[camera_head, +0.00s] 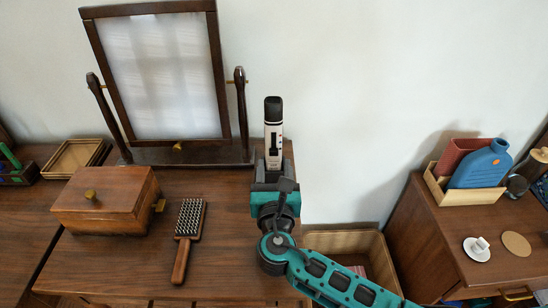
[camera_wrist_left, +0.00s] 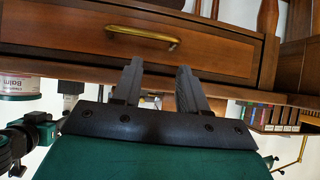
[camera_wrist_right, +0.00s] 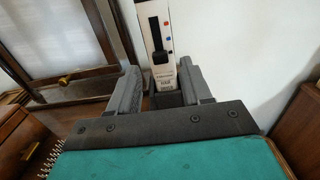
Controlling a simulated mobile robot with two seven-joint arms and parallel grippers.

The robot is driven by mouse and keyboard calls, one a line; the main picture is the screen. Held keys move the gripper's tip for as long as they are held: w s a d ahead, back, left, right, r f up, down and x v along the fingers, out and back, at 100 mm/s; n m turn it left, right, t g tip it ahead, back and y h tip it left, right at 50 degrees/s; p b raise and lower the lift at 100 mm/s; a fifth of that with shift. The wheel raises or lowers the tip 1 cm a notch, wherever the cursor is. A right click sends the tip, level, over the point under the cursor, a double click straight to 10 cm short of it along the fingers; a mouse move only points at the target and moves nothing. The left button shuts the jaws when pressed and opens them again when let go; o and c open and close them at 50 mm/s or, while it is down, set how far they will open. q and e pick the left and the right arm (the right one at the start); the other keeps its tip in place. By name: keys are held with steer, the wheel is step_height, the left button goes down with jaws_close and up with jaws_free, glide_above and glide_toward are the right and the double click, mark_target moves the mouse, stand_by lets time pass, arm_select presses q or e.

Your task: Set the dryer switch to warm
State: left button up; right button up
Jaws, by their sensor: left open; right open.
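The dryer (camera_head: 273,125), a slim white and black device, stands upright at the right end of the dressing table, beside the mirror. In the right wrist view the dryer (camera_wrist_right: 172,48) shows a dark vertical switch slot (camera_wrist_right: 155,33) with red and blue marks beside it. My left gripper (camera_wrist_left: 157,75) is open and empty, in front of a wooden drawer with a brass handle (camera_wrist_left: 143,36).
A framed mirror (camera_head: 160,75) stands left of the dryer. A wooden box (camera_head: 105,205) and a bristle brush (camera_head: 187,235) lie on the dressing table (camera_head: 225,260). A bin (camera_head: 345,242) stands on the right. A second cabinet (camera_head: 440,235) carries bottles in a tray (camera_head: 470,196).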

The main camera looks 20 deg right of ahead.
mark_target(274, 153)
steer(key=shift+x, duration=2.05)
steer(key=shift+c, duration=0.3)
jaws_close()
